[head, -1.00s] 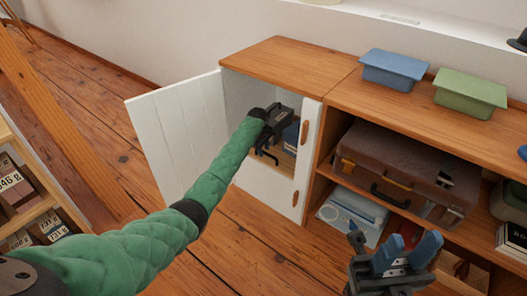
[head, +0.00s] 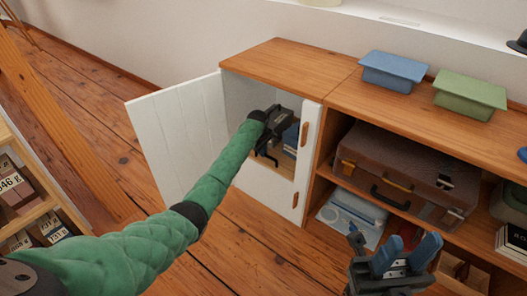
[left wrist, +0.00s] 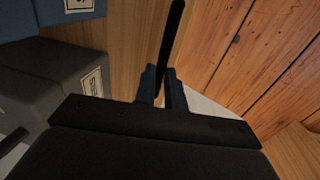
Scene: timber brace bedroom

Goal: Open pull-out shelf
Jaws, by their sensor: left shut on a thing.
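The pull-out shelf (head: 277,178) is a wooden board low inside the white cabinet, and it also shows in the left wrist view (left wrist: 125,65). Dark and blue boxes (left wrist: 75,65) stand on it. Its dark bar handle (left wrist: 171,40) runs between my left fingers. My left gripper (head: 268,153) is inside the cabinet opening and shut on this handle; the fingers also show in the left wrist view (left wrist: 162,88). My right gripper (head: 405,255) is open and empty, in front of the lower shelves at right.
The left cabinet door (head: 170,135) stands wide open; the right door (head: 308,150) stands at the opening's right side. A brown suitcase (head: 400,165) lies in the neighbouring shelf unit. A bookcase (head: 40,210) is at the left. The floor before the cabinet is clear.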

